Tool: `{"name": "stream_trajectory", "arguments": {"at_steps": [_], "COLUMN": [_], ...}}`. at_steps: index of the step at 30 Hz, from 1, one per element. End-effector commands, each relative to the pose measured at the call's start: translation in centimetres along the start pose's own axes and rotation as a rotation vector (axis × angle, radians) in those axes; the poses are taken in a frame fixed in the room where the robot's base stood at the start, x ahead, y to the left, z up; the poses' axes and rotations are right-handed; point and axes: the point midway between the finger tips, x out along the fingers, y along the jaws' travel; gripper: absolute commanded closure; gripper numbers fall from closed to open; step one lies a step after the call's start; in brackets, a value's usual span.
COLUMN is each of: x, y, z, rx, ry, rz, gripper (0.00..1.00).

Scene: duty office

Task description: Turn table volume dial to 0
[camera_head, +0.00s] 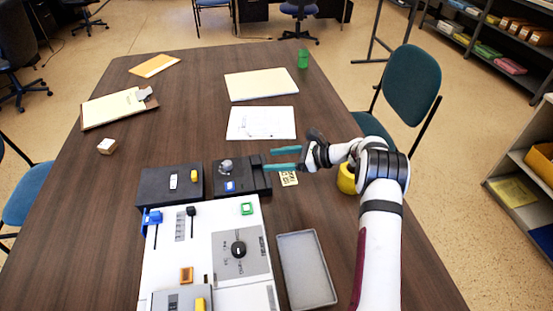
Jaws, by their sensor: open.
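A black round dial (239,249) sits on a grey plate with printed marks, on the white control panel (205,218) at the front of the table. The marks are too small to read. A second, grey knob (226,166) stands on a black box (258,178) behind the panel; I cannot tell which one is the volume dial. My gripper (272,160) is open and empty, with its two teal fingers pointing left. It appears over or near the right end of that black box, to the right of the grey knob and apart from it.
Another black box (155,186) with a yellow switch stands at left. A grey tray (306,270) lies right of the panel. A yellow round container (346,180) is partly behind my arm. Papers (262,123) and a green cup (303,58) lie farther back.

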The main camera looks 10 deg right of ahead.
Motion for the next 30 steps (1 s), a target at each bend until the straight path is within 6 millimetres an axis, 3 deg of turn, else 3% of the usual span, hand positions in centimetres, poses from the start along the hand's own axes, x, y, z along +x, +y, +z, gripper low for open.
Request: {"name": "stream_trajectory", "arguments": {"at_steps": [8,10,13,15,21,25,30], "x": [0.0,0.7,2.2,2.7,2.1,3.3,7.0], "y": [0.1,0.6,2.2,3.7,7.2,6.8,5.1], "z": [0.1,1.0,2.9,3.2,1.3,0.9,0.7], "rx": [0.000,0.010,0.051,0.092,0.178,0.183,0.182], "ry": [-0.003,-0.034,-0.092,-0.087,0.014,0.024,0.022], "rz": [-0.003,-0.033,-0.161,-0.265,-0.438,-0.449,-0.447], "gripper": [0.34,0.34,0.34,0.34,0.34,0.34,0.34]}}
